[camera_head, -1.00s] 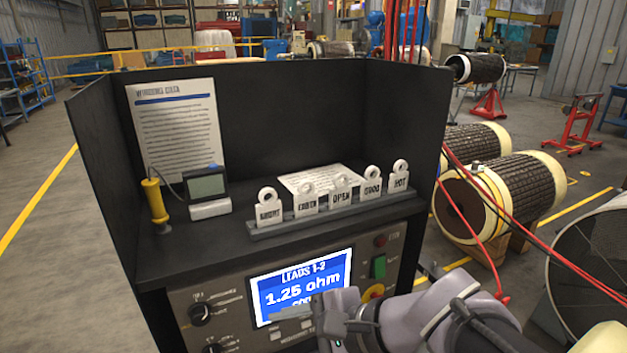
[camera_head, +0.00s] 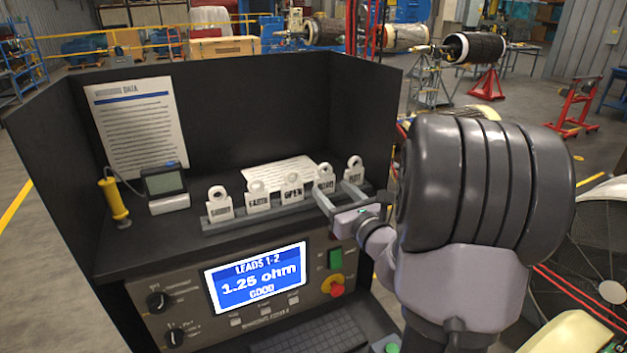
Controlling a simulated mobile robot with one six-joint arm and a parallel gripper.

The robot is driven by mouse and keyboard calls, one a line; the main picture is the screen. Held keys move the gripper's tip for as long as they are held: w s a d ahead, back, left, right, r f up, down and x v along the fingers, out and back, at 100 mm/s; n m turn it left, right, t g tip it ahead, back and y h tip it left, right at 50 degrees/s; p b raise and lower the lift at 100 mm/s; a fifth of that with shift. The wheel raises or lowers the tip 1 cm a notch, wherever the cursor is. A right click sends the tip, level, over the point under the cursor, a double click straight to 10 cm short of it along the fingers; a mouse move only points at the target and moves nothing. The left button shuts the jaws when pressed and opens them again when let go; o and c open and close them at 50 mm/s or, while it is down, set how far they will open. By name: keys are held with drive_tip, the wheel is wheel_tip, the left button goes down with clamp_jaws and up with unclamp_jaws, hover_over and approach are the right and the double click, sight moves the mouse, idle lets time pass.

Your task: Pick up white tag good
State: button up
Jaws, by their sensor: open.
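The white GOOD tag (camera_head: 325,177) stands upright in the grey rack (camera_head: 225,222), fourth from the left, with a ring-shaped top. My gripper (camera_head: 331,187) is open in front of this tag. Its two fingers point toward the tag, one on the left and one on the right, and partly cover its lettering. I cannot tell whether the fingers touch it.
White OPEN (camera_head: 291,188) and HOT (camera_head: 354,172) tags flank the GOOD tag closely in the rack. Further left are two more tags. A screen (camera_head: 255,278) below reads 1.25 ohm, GOOD. A small meter (camera_head: 165,185) and a yellow probe (camera_head: 114,200) stand left. Dark panels enclose the shelf.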

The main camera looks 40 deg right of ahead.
sight(319, 177)
drive_tip(key=shift+x, duration=1.2)
drive_tip(key=x, duration=0.5)
drive_tip(key=shift+w+a+b, duration=0.1)
drive_tip(key=shift+w+b, duration=0.1)
drive_tip(key=shift+b, duration=0.15)
drive_tip(key=shift+s, duration=0.1)
drive_tip(key=c, duration=0.8)
